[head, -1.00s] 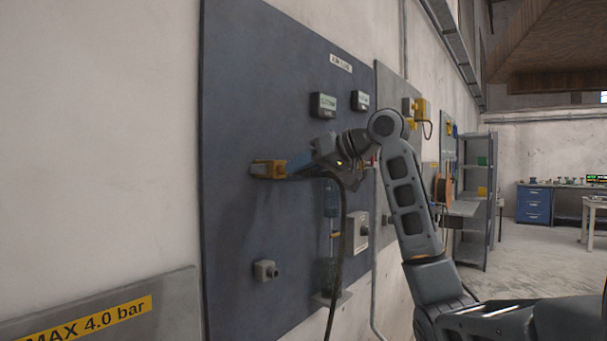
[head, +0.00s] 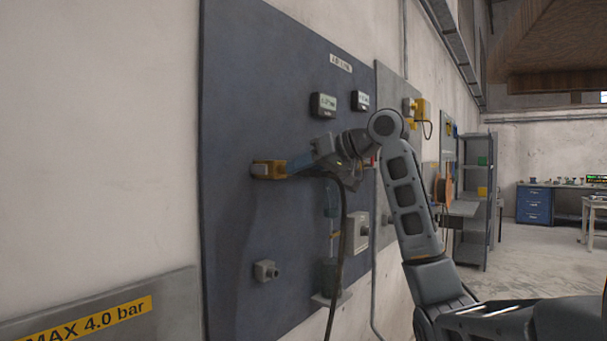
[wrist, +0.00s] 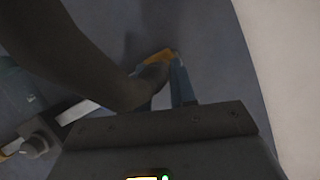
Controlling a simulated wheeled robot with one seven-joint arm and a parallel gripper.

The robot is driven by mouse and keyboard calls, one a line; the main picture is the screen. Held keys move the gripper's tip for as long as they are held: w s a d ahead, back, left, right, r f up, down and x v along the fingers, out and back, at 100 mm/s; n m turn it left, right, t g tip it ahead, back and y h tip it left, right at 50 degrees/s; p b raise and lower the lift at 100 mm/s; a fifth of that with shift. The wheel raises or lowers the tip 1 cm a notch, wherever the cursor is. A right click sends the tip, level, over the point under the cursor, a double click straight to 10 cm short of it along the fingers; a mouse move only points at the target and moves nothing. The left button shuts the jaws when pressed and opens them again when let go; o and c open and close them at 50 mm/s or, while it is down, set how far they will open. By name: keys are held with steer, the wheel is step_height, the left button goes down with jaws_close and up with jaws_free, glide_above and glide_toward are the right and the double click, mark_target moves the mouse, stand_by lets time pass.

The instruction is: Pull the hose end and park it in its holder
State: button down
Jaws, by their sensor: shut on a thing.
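My gripper (head: 292,165) is at the blue-grey wall panel (head: 235,80), beside a yellow-orange fitting (head: 268,169) with a grey end. Its blue fingers are shut on the end of a dark hose (head: 344,230), which curves from the gripper and hangs down the panel. In the wrist view the thick hose (wrist: 85,55) crosses from the upper left to between the fingertips (wrist: 165,85). An orange part (wrist: 157,56) shows just beyond them. I cannot tell whether the hose end touches the fitting; the fingers hide the contact.
A grey socket-like block (head: 266,270) sits lower on the panel. Two small displays (head: 323,105) are above. A grey plate marked MAX 4.0 bar (head: 110,310) is at lower left.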

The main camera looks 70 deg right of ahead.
steer(key=shift+s, duration=0.15)
steer(key=shift+s+a, duration=0.2)
steer(key=shift+s, duration=0.5)
steer(key=shift+s+a+f, duration=0.1)
steer(key=shift+s+a, duration=0.1)
steer(key=shift+s, duration=0.65)
steer(key=shift+s+a+f, duration=0.1)
steer(key=shift+s+a, duration=0.1)
steer(key=shift+s, duration=0.6)
steer(key=shift+s+a+r+p, duration=0.1)
steer(key=shift+s+p, duration=0.3)
steer(key=shift+s, duration=0.1)
step_height(320, 180, down, 26)
steer(key=w+b, duration=0.2)
steer(key=b, duration=1.1)
steer(key=shift+d+r+b, duration=0.15)
steer(key=shift+d+b, duration=0.1)
steer(key=shift+b, duration=0.05)
steer(key=shift+w, duration=0.15)
